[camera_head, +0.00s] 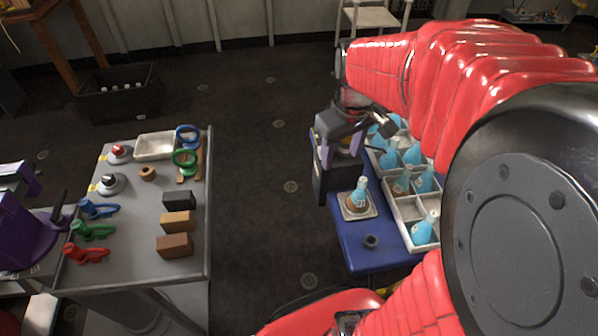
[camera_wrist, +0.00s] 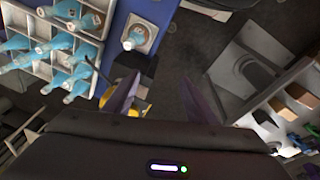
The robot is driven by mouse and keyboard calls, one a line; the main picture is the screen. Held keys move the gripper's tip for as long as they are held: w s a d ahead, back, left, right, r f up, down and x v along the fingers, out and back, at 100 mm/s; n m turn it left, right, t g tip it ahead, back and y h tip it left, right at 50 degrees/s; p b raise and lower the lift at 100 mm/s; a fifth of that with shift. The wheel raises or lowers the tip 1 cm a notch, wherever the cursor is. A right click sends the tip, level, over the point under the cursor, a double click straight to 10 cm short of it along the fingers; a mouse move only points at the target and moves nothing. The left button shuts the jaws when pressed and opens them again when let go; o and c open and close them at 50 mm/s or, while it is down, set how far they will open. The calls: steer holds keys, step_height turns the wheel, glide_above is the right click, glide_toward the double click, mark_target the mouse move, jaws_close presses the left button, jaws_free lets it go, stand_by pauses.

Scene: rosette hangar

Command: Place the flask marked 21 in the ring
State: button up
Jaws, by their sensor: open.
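In the wrist view the flask (camera_wrist: 134,36) is seen from above, beyond my fingers. The label is too small to read surely. Several more blue flasks (camera_head: 422,231) stand in a white compartment crate (camera_head: 403,212). My gripper (camera_wrist: 157,95) is open and empty, its purple fingers apart. In the head view it hangs behind the small tray.
A small dark ring-like piece (camera_head: 371,241) lies near the front of the blue table (camera_head: 380,260). A grey table (camera_head: 135,225) at left holds coloured blocks, clamps, rings and a pale tray (camera_head: 155,146). Open floor lies between the tables. A black crate (camera_head: 120,92) stands behind.

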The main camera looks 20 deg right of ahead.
steer(key=s+a+r+m+t, duration=0.1)
steer(key=s+a+r+t, duration=0.2)
steer(key=s+a+r, duration=0.3)
steer(key=shift+s+a+r+t+y, duration=0.3)
steer(key=shift+s+a, duration=1.55)
steer(key=shift+a, duration=1.85)
steer(key=shift+s+f, duration=0.1)
